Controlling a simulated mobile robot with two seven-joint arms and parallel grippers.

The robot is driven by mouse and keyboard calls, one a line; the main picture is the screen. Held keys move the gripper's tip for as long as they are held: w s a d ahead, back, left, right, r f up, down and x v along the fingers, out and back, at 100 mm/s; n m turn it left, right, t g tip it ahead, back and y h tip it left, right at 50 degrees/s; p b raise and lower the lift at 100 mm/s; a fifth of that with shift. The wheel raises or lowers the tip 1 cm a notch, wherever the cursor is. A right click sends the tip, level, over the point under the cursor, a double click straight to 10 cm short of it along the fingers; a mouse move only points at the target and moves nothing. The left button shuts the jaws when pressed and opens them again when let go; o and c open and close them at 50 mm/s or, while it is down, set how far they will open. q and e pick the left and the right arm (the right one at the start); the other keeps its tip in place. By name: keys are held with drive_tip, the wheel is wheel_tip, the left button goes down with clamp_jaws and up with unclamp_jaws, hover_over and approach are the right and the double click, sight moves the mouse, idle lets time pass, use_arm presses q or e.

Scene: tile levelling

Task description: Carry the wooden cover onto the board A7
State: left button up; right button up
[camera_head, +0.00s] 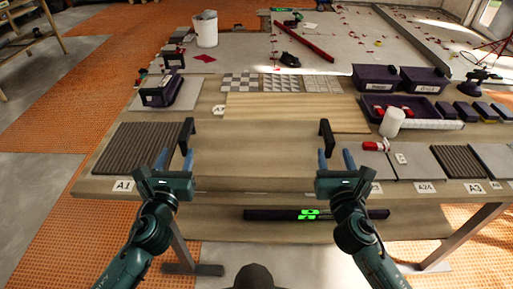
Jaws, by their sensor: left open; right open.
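The wooden cover (256,160) is a light brown panel lying at the front middle of the table. A black handle stands at its left side (187,132) and another at its right side (326,132). The board A7 (295,110) is a pale striped wooden board behind the cover, with its label (218,110) at the left end. My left gripper (172,160) is open and empty, just in front of the left handle. My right gripper (336,160) is open and empty, just in front of the right handle. Exact finger-to-handle gaps are hard to tell.
A dark ribbed board (137,148) lies left, near label A1. Grey tiles (417,164) and another ribbed board (461,161) lie right. A white cylinder (391,122) stands by a purple tray (400,102). Tile samples (281,83) line the back. A purple bar (270,214) sits below the front edge.

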use_arm(q)
drive_tip(key=w, duration=0.9)
drive_tip(key=shift+w+d, duration=0.2)
drive_tip(key=shift+w, duration=0.15)
use_arm(e)
approach(324, 119)
drive_tip(key=w, duration=0.5)
drive_tip(key=shift+w+d+f, duration=0.2)
drive_tip(key=shift+w+f, duration=0.05)
drive_tip(key=shift+f, duration=0.1)
use_arm(q)
drive_tip(key=shift+c, duration=0.5)
use_arm(e)
drive_tip(key=shift+c, duration=0.5)
use_arm(q)
clamp_jaws()
use_arm(e)
clamp_jaws()
use_arm(q)
drive_tip(key=shift+r, duration=0.1)
use_arm(e)
drive_tip(key=shift+r, duration=0.1)
